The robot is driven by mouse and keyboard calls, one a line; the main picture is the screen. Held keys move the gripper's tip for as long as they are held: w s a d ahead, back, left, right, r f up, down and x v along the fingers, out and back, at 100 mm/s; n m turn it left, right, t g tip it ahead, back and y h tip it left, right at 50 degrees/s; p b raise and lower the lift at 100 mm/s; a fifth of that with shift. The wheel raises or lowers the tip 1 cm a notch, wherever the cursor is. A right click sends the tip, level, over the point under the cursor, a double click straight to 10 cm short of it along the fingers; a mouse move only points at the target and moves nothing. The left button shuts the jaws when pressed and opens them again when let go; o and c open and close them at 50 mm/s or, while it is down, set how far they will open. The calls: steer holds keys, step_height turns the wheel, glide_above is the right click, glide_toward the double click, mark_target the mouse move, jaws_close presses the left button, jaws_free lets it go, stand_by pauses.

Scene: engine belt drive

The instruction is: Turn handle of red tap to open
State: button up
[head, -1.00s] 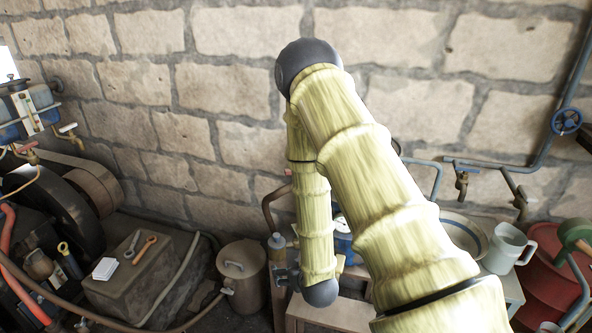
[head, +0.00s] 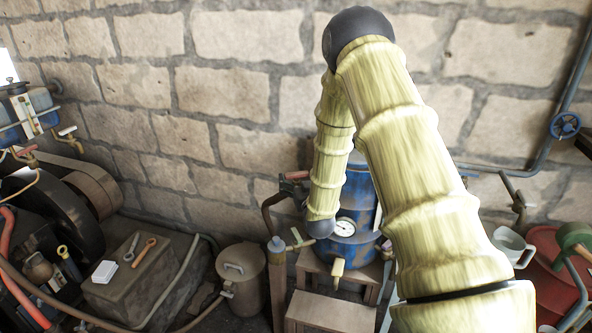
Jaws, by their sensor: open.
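A red handle (head: 297,175) shows at the top of a dark bent pipe, just left of the blue tank (head: 358,190) and close to my arm's forearm. Another tap with a reddish handle (head: 24,150) is at the far left on the engine. I cannot tell from the picture which one is the red tap, nor how far either handle is turned. My arm bends down in front of the blue tank, and its dark wrist joint hides part of the tank by the gauge. My gripper is not visible beyond that joint.
A round pressure gauge (head: 344,228) and a brass tap (head: 338,268) are on the tank, above wooden steps (head: 330,312). A lidded can (head: 241,278) stands left. Tools lie on a stone block (head: 130,290). A pale jug (head: 511,245) stands right.

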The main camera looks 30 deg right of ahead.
mark_target(297, 175)
steer(key=shift+p+x, duration=0.55)
steer(key=shift+x, duration=1.75)
steer(key=shift+c, duration=0.4)
steer(key=shift+f, duration=0.1)
steer(key=c, duration=1)
